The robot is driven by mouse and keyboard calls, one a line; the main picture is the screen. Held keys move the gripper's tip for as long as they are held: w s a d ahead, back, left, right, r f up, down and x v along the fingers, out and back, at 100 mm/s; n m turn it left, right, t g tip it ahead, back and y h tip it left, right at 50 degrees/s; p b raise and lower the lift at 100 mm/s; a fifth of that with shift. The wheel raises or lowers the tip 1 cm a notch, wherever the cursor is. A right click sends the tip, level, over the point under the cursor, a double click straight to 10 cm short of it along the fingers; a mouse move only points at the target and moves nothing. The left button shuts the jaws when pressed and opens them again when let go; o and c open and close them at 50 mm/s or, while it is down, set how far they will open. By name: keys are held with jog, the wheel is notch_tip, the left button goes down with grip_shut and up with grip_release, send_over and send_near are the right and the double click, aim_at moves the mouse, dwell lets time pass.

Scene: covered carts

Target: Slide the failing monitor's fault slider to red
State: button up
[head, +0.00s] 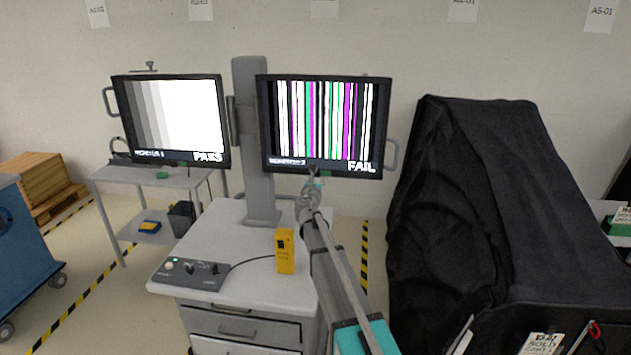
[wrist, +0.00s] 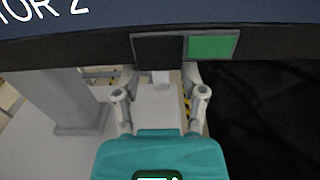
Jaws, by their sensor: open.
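The failing monitor (head: 322,125) is the right one of two on a grey column, with coloured stripes and "FAIL" on its screen. Its fault slider (wrist: 157,50) is on the lower bezel, a dark square with a green field (wrist: 213,47) showing to its right. No red shows. A pale tab-like shape (wrist: 160,79) sits below the dark square, between my fingers. My gripper (wrist: 159,76) is open just under the bezel, one finger on each side of that shape; contact cannot be told. In the head view my gripper (head: 315,182) is below the monitor's lower edge.
The left monitor (head: 170,120) shows grey bars and "PASS". The cart top (head: 220,235) below holds a control box (head: 190,274) and a yellow device (head: 285,251) on a cable. A black-covered cart (head: 480,200) stands close on the right. A side trolley (head: 150,178) stands left.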

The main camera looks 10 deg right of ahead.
jog(key=shift+w+d, duration=0.15)
jog(key=shift+w, duration=0.2)
grip_shut()
